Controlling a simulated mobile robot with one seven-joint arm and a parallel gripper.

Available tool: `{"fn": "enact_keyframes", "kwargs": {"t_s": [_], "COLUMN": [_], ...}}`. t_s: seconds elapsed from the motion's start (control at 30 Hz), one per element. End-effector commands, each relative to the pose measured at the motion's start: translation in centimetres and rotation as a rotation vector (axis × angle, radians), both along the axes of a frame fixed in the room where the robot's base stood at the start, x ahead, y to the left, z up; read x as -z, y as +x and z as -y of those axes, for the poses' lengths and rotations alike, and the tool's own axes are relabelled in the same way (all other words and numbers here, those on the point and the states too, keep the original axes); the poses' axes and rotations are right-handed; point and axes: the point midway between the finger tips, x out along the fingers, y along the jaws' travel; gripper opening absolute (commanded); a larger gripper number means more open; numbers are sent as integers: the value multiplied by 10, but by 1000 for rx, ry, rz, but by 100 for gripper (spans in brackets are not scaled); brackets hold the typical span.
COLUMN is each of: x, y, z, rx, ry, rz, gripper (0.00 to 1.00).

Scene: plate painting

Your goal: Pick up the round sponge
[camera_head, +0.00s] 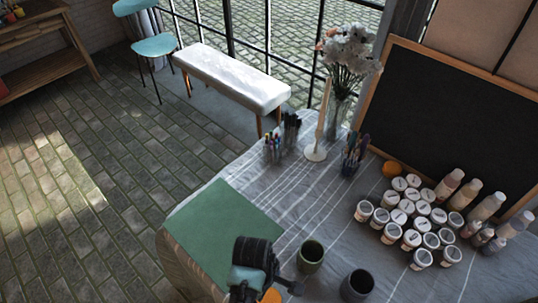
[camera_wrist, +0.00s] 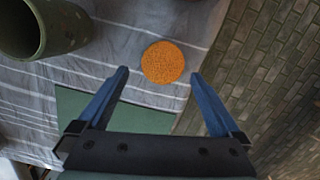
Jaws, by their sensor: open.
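The round sponge (camera_wrist: 162,62) is orange, flat and speckled, and lies on the striped grey cloth near the table's edge. In the wrist view it appears between the tips of my gripper (camera_wrist: 160,73), with a gap on each side. The two blue fingers are spread apart and empty. In the head view my gripper (camera_head: 266,287) is at the front of the table, and only part of the orange sponge (camera_head: 271,296) shows beside it. The rest is hidden by my gripper or cut off by the frame. I cannot tell the height above it.
A green cup (camera_head: 310,256) and a dark cup (camera_head: 357,286) stand right of my gripper. A green mat (camera_head: 222,226) lies to the left. Several paint jars (camera_head: 412,239), another orange item (camera_head: 392,169) and a blackboard (camera_head: 470,115) are farther right. Brick floor (camera_wrist: 255,70) lies past the edge.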

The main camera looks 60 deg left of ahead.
Motion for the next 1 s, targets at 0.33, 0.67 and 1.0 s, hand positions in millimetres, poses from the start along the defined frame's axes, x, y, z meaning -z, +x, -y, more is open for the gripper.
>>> {"fn": "enact_keyframes", "kwargs": {"t_s": [0.33, 0.67, 1.0], "x": [40, 54, 54], "y": [-2, -1, -1], "z": [8, 9, 9], "rx": [0, 1, 1], "ry": [-2, 1, 0], "rz": [-1, 1, 1], "gripper": [100, 100, 51]}}
